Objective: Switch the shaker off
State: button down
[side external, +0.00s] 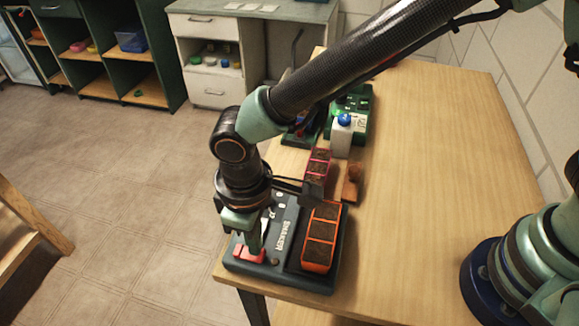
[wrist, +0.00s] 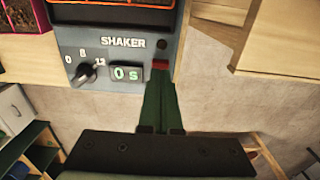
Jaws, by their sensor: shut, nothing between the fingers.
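The shaker (side external: 285,228) is a dark grey box near the table's front-left corner, with its name in white. An orange-framed tray of soil cells (side external: 320,235) sits on top of it. A red switch (side external: 241,252) is at its front-left corner and also shows in the wrist view (wrist: 160,64). In the wrist view the shaker's panel has a black dial (wrist: 84,73) marked 0, 8, 12 and a display (wrist: 127,73) reading "0 s". My gripper (side external: 254,250) is shut and empty, pointing down at the red switch. Its fingertips partly cover the switch; I cannot tell whether they touch it.
Behind the shaker are a red-framed soil tray (side external: 318,160), a small brown block (side external: 351,186), a white bottle with a blue cap (side external: 342,135) and green equipment (side external: 355,100). The table's right part (side external: 420,180) is clear. The table edge lies close to the shaker.

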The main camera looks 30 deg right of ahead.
jog(key=shift+f, duration=0.8)
dwell(0.4)
jog(key=shift+r, duration=3.55)
jog(key=w+d+r+m+t+y, duration=0.1)
jog(key=w+d+r+m, duration=0.15)
jog(key=d+r, duration=0.45)
jog(key=w+d+r+m+t, duration=0.1)
jog(key=w+d+r+m, duration=0.2)
jog(key=d, duration=0.8)
jog(key=s+d+r+m+t, duration=0.1)
jog(key=s+d, duration=0.1)
jog(key=d, duration=0.6)
jog(key=s+d+r+m+t+h, duration=0.1)
jog(key=s+d+r+m+t, duration=0.1)
jog(key=d, duration=0.7)
jog(key=shift+s+d+t, duration=0.2)
jog(key=shift+t, duration=0.1)
